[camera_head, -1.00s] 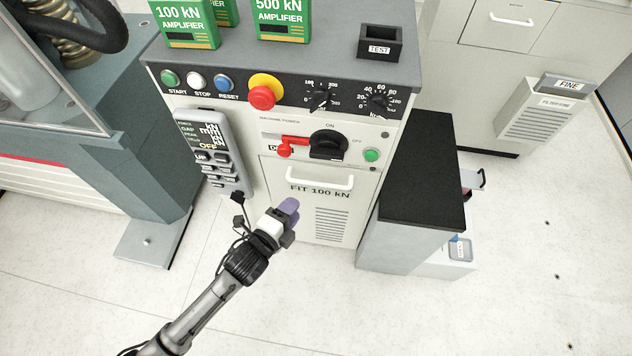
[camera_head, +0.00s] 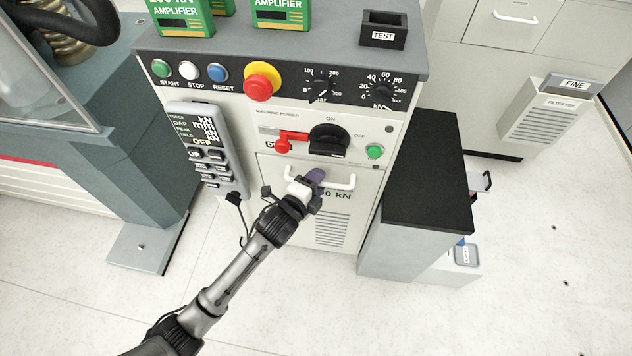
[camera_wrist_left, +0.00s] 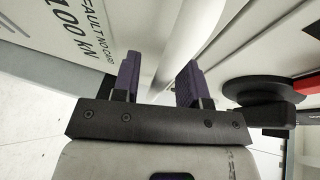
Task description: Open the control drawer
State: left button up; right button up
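The drawer front (camera_head: 368,208) on the control cabinet appears closed, flush with the cabinet face. It carries a white bar handle (camera_head: 343,183) and a partly covered "kN" label. My left gripper (camera_head: 317,177) is at the left part of this handle and hides some of it. In the left wrist view its two purple fingers (camera_wrist_left: 158,80) stand apart. A white rounded bar, apparently the handle (camera_wrist_left: 186,35), runs between them. I cannot tell whether the fingers touch it. My right gripper is not in view.
Above the drawer are a red lever (camera_head: 290,138), a black power knob (camera_head: 327,140) and a green button (camera_head: 375,151). A handheld remote (camera_head: 208,148) hangs at the left. A black-topped side cabinet (camera_head: 430,175) stands at the right. Floor in front is clear.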

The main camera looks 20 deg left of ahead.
pick_arm(q)
grip_shut()
dwell(0.3)
dwell(0.3)
